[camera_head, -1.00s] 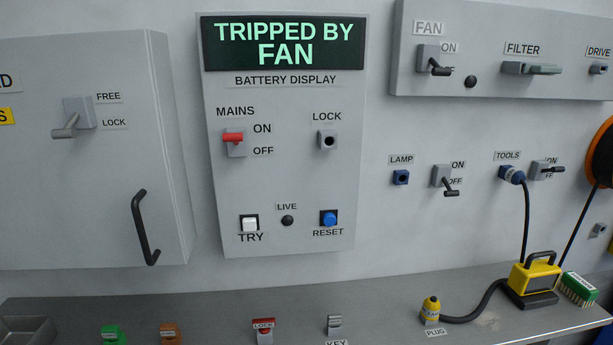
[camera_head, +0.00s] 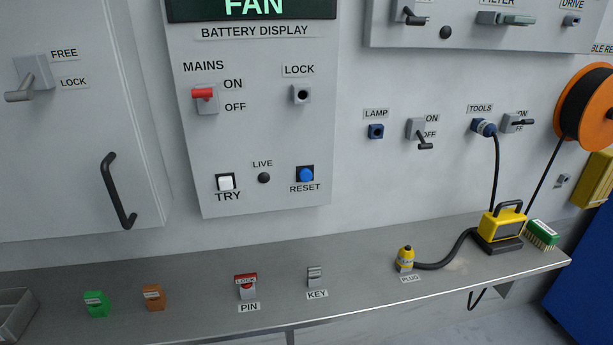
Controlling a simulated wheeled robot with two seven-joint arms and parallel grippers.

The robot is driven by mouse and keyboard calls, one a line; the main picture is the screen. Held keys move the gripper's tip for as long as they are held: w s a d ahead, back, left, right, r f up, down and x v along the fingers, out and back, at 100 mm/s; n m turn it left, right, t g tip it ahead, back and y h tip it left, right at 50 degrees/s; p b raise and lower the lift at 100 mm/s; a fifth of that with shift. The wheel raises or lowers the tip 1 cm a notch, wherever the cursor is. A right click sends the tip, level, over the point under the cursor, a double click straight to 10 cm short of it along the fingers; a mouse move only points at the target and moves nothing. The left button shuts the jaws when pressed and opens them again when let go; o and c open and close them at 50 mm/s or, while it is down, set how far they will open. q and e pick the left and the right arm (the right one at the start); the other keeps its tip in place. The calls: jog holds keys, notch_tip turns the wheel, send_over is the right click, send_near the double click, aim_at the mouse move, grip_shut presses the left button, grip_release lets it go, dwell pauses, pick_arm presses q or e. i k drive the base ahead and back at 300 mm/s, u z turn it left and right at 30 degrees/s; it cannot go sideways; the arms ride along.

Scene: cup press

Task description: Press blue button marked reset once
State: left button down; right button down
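The blue RESET button (camera_head: 306,175) is round and sits in a dark square mount at the lower right of the grey panel (camera_head: 245,140). The RESET label is just below it. A white TRY button (camera_head: 225,182) is at the panel's lower left, with a dark LIVE lamp (camera_head: 264,178) between the two. The panel's display (camera_head: 250,8) is cut by the top edge and reads FAN in green. Neither of my grippers shows in the head view.
A metal bench (camera_head: 360,270) runs below the panel. It carries a green block (camera_head: 96,304), an orange block (camera_head: 153,297), a red lock pin (camera_head: 246,287), a key (camera_head: 314,276), a yellow plug (camera_head: 405,258) and a yellow lamp (camera_head: 503,226). A handled cabinet (camera_head: 80,130) is at left.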

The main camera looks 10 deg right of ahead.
aim_at(305, 174)
jog(key=k, duration=1.3)
jog(key=u, duration=0.7)
jog(key=i, duration=1.9)
jog(key=z, duration=0.75)
